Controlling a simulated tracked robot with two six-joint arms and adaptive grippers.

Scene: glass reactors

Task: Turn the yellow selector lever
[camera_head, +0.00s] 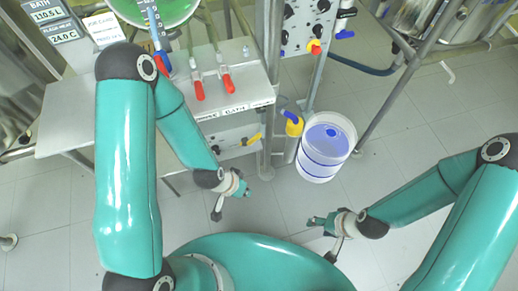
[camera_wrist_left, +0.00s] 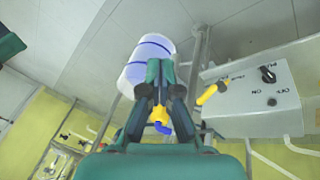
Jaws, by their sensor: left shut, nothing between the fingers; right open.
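The yellow selector lever (camera_head: 252,139) sticks out from a light grey control box (camera_head: 222,142) under the bench. In the left wrist view the lever (camera_wrist_left: 208,93) is at the left end of the box (camera_wrist_left: 245,113), right of my fingers and apart from them. A black knob (camera_wrist_left: 268,74) sits beside it on the same panel. My left gripper (camera_head: 244,188) is shut and empty, below and in front of the lever in the head view. Its fingers (camera_wrist_left: 160,68) show in the wrist view. My right gripper (camera_head: 314,220) is open and empty over the floor.
A white bucket with blue contents (camera_head: 326,145) stands right of a metal post. A yellow valve with a blue handle (camera_head: 293,124) is between them. Red-handled valves (camera_head: 198,90) are on the bench (camera_head: 75,128). Floor in front is clear.

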